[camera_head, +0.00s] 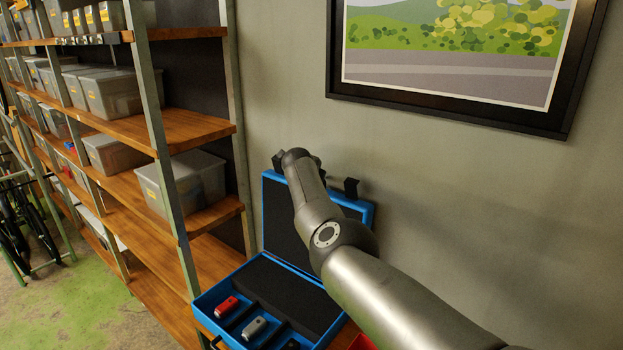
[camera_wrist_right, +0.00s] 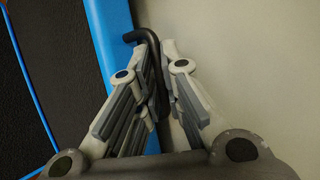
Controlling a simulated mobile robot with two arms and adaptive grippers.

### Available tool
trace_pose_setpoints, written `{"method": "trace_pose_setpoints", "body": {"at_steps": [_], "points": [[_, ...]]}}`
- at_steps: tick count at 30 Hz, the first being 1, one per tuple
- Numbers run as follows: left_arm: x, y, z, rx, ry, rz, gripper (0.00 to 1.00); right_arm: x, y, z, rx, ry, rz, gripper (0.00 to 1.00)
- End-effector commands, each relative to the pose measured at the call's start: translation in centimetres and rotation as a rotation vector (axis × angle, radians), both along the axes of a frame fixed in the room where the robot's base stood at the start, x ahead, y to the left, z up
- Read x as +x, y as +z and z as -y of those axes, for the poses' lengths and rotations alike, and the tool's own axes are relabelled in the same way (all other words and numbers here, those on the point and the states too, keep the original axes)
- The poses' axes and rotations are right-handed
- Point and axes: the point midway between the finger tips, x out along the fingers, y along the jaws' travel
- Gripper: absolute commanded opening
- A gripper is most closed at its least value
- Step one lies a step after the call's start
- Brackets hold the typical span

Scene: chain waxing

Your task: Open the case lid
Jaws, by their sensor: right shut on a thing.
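The blue case stands open against the wall in the head view. Its lid (camera_head: 283,222), blue-rimmed with a dark lining, is raised to roughly upright. The case base (camera_head: 213,321) lies open below it, with dark foam and small items in slots. My right arm reaches across the lid and hides part of it. In the wrist view my right gripper (camera_wrist_right: 158,52) is shut on a black bent handle (camera_wrist_right: 141,36) beside the lid's blue edge (camera_wrist_right: 112,45). The fingertips are hidden in the head view. My left gripper is not in view.
A red item (camera_head: 227,306), a silver item (camera_head: 254,328) and a dark item (camera_head: 291,344) sit in the case. Shelves (camera_head: 185,128) with grey bins stand at left. A framed picture (camera_head: 460,90) hangs on the wall (camera_head: 480,200) behind the arm.

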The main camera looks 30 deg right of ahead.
Motion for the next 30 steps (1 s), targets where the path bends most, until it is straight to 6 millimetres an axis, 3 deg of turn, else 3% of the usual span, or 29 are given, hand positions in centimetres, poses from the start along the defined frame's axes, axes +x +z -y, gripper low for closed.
{"method": "trace_pose_setpoints", "body": {"at_steps": [1,10,12,16,30], "points": [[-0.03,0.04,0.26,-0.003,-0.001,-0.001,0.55,0.21,1.01,0.19,-0.006,0.001,0.017,0.0],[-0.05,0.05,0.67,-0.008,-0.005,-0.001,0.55,0.19,1.09,0.27,-0.007,0.0,0.017,0.0],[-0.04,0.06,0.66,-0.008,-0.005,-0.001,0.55,0.18,1.1,0.29,-0.007,-0.002,0.017,0.16],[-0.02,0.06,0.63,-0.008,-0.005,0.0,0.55,0.14,0.94,0.27,-0.006,-0.002,0.014,0.3],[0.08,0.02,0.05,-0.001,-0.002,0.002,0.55,-0.02,0.77,-0.2,-0.002,-0.001,0.009,0.3]]}}
